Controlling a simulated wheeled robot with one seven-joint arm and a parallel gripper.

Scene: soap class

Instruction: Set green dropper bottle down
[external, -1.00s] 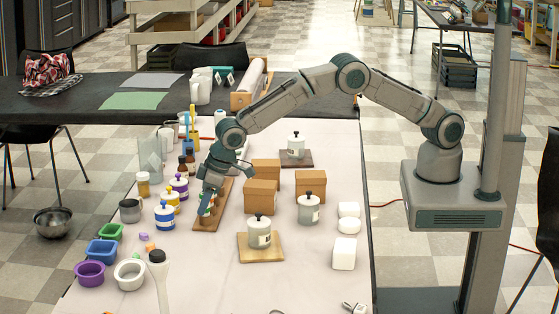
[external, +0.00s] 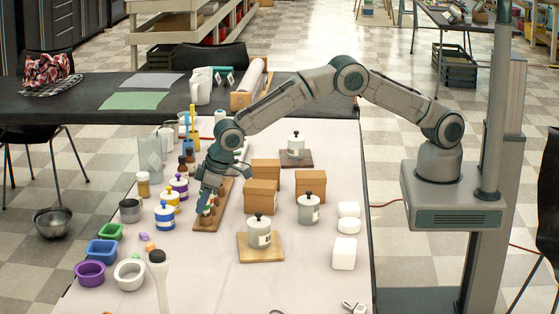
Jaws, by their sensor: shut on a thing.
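My gripper (external: 207,202) points down over the near end of a long wooden board (external: 208,224) on the white table. It is shut on a small bottle, the green dropper bottle by the task's name. The fingers hide most of it, and its colour is hard to make out. The bottle's lower end is at or just above the board; I cannot tell whether it touches.
Left of the board stand blue (external: 165,217), yellow (external: 168,202) and purple (external: 180,186) banded jars. Cardboard boxes (external: 260,196) and a white jar on a wooden board (external: 260,236) stand to the right. Small bowls (external: 130,273) sit at the front left.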

